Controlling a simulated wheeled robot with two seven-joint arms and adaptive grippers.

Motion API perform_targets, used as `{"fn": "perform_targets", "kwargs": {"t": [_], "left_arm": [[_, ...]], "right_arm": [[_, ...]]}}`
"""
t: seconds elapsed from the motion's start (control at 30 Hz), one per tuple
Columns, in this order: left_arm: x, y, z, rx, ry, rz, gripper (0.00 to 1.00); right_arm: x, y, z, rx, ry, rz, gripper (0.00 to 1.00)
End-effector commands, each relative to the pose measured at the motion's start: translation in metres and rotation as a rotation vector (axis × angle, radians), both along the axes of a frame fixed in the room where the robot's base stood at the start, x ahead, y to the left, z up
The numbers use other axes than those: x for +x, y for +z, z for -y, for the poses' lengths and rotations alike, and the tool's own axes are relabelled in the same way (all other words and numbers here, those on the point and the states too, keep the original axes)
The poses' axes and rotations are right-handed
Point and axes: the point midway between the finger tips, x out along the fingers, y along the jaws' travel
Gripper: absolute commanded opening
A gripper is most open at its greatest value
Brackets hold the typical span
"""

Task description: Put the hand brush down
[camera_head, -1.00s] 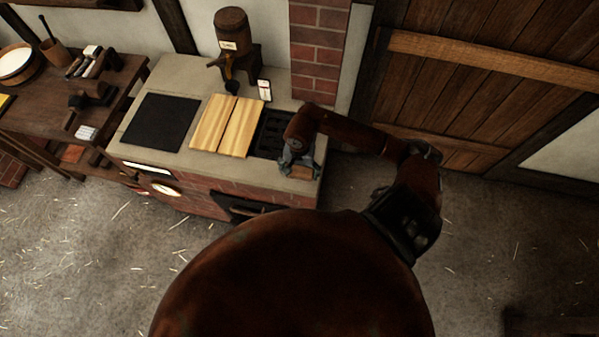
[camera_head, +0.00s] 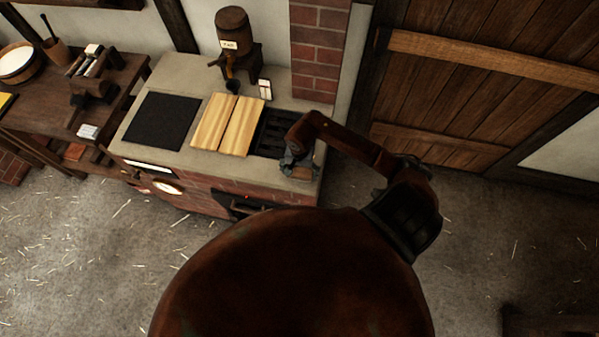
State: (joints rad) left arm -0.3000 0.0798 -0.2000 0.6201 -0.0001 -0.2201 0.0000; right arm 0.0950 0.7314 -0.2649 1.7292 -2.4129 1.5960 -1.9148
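My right gripper (camera_head: 297,160) is small in the head view, over the right front corner of the stone-topped brick counter (camera_head: 163,78). A brown wooden block, which looks like the hand brush (camera_head: 300,173), shows at its fingertips. The fingers appear closed around it, but the far side of the grip is hidden. The brush is at or just above the counter top; I cannot tell if it touches. My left gripper is not in view.
A dark grate (camera_head: 271,133) lies just left of the gripper, beside two pale boards (camera_head: 228,124) and a black plate (camera_head: 160,121). A small barrel (camera_head: 232,32) stands at the back. A side table (camera_head: 120,78) with tools is at left.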

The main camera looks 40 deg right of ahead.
Motion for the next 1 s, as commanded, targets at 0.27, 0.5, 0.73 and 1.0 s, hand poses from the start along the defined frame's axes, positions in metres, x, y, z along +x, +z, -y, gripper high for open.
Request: {"fn": "perform_targets", "kwargs": {"t": [0.27,0.5,0.73,1.0], "left_arm": [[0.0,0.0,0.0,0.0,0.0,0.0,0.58],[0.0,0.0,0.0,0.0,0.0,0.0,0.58],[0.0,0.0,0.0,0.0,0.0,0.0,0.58],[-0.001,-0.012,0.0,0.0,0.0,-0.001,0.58]], "right_arm": [[0.0,0.0,0.0,0.0,0.0,0.0,0.96],[0.0,0.001,0.0,0.0,0.0,0.0,0.96],[0.002,0.017,0.002,-0.003,0.003,0.004,0.96],[0.001,0.073,0.002,-0.005,0.004,0.004,0.96]]}}
